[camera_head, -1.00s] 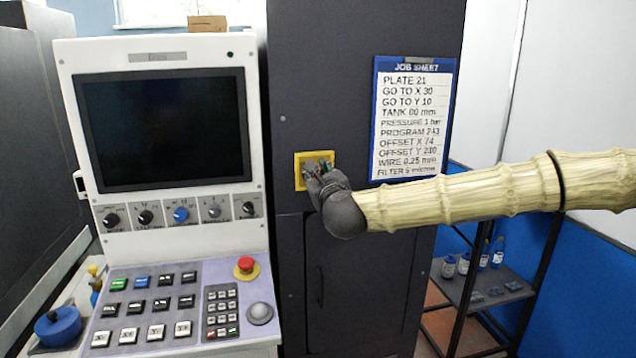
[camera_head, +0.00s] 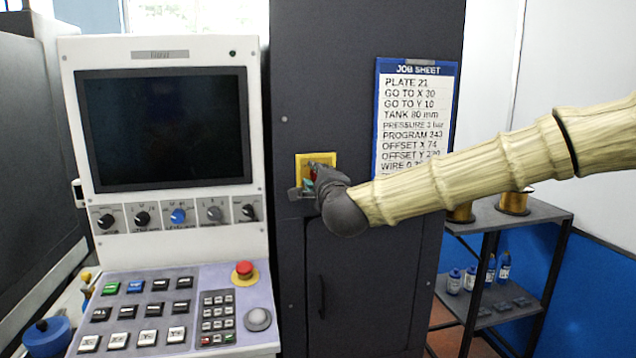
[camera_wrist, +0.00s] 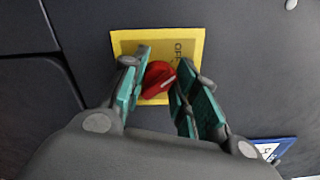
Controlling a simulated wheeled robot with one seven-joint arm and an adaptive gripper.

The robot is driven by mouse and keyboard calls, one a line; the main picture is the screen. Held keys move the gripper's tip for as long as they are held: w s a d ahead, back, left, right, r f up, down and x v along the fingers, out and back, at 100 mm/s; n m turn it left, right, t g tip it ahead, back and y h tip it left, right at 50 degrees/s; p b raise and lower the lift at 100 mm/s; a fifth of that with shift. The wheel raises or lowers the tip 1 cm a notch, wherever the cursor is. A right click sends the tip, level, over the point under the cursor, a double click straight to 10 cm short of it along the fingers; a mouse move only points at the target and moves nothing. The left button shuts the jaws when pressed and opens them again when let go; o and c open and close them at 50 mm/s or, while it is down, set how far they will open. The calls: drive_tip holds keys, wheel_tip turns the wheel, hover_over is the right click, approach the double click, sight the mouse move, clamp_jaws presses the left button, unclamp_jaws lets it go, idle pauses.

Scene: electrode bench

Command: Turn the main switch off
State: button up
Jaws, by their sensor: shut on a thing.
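The main switch is a red rotary knob (camera_wrist: 158,80) on a yellow plate (camera_head: 302,162) on the dark cabinet front. My gripper (camera_wrist: 160,85) has its two green-padded fingers on either side of the knob in the wrist view and is shut on it. The knob's pale mark points slantwise toward the upper right of the wrist view. Part of the word "OFF" shows on the plate (camera_wrist: 185,40) near the right finger. In the head view, my gripper (camera_head: 309,183) hides much of the plate, and the knob is mostly covered.
The control console (camera_head: 163,228) with a dark screen, knobs and a red emergency button (camera_head: 244,270) stands left of the cabinet (camera_head: 365,30). A job sheet (camera_head: 417,90) hangs right of the plate, partly behind my arm. A shelf rack (camera_head: 500,215) with bottles stands at right.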

drive_tip(key=shift+o, duration=0.4)
drive_tip(key=shift+f+n+b, duration=0.1)
drive_tip(key=shift+n+b, duration=0.3)
drive_tip(key=shift+n, duration=1.3)
drive_tip(key=o, duration=0.9)
drive_tip(key=v, duration=1.2)
